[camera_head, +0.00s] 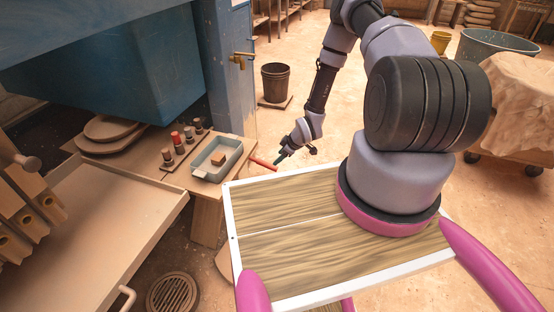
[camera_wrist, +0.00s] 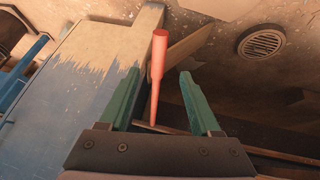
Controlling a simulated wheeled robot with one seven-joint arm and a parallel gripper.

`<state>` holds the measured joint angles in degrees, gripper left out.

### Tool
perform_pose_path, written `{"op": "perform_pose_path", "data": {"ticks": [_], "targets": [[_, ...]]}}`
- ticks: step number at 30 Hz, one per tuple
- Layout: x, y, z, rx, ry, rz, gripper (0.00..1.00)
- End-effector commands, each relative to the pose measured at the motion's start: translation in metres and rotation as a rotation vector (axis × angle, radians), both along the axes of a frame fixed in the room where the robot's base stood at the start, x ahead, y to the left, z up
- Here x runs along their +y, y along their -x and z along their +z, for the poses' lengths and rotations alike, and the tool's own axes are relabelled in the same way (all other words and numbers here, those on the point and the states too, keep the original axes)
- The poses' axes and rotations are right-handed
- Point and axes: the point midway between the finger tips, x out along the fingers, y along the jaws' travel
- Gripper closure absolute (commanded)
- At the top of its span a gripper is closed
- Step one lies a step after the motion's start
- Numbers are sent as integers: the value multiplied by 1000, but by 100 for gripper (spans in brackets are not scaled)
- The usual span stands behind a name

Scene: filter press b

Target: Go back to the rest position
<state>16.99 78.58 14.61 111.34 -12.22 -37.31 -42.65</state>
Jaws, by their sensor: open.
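My gripper (camera_head: 281,157) is at the end of my arm, in the upper middle of the head view, just right of the small wooden table (camera_head: 208,192). In the wrist view its two green fingers (camera_wrist: 159,78) are spread apart with nothing held. A red rod-like handle (camera_head: 262,163) sticks out past the table's right edge, close to the fingertips. In the wrist view the red handle (camera_wrist: 158,60) appears between the fingers, with visible gaps on both sides; its depth is hard to tell.
A grey-blue tray (camera_head: 231,150) with a brown block stands on the table, beside several small knobbed pieces. The blue press (camera_head: 115,65) is at left. A dark bucket (camera_head: 275,82) stands behind the gripper. Sandy floor (camera_head: 300,110) around my forearm is clear.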

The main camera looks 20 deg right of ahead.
Motion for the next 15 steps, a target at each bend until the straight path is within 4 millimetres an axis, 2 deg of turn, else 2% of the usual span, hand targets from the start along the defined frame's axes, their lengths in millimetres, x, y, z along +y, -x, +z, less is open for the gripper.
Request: {"op": "perform_pose_path", "data": {"ticks": [12,15], "targets": [[0,0,1,-1,0,-1,36],[-2,-4,7,-1,4,-5,36]]}}
